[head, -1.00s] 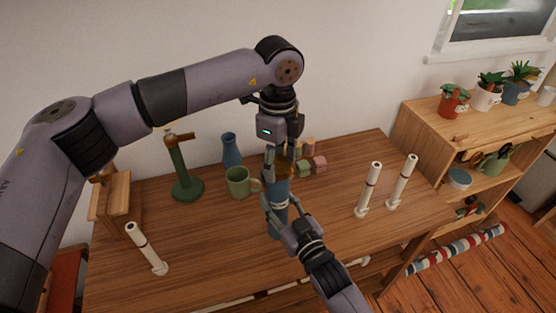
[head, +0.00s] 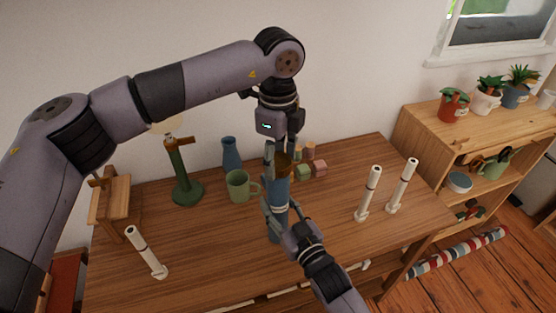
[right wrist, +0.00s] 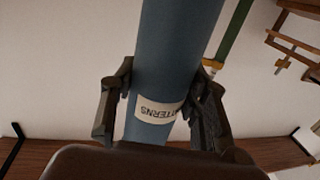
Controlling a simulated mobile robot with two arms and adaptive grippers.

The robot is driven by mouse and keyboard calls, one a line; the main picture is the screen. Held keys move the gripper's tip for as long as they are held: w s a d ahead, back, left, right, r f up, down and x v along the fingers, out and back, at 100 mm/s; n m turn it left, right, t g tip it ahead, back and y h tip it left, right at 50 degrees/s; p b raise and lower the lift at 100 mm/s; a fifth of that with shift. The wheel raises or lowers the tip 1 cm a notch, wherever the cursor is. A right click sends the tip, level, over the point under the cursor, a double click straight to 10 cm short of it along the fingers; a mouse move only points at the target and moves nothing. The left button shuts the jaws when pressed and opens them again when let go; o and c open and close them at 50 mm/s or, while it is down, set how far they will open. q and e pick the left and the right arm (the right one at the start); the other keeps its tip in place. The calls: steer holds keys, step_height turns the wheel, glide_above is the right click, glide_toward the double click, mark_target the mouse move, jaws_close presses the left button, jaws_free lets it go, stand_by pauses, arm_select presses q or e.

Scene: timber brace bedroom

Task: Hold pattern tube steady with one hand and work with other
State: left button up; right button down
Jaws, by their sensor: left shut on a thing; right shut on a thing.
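The blue pattern tube (head: 277,193) stands about upright above the wooden table, with a brown cap (head: 284,161) at its top. My left gripper (head: 280,155) comes down from above and is shut on the cap; its fingers partly hide it. My right gripper (head: 276,212) is shut around the tube's body lower down. The tube's lower end is partly hidden by my right gripper.
A green mug (head: 237,186), a blue vase (head: 231,153) and a green stand (head: 184,172) are left of the tube. Small blocks (head: 318,168) lie behind it. The front table area is mostly clear.

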mark_target(278, 160)
stand_by(0.3)
arm_select(q)
steer(key=shift+r, duration=2.1)
arm_select(e)
steer(key=c, duration=0.8)
jaws_free()
steer(key=shift+c, duration=0.2)
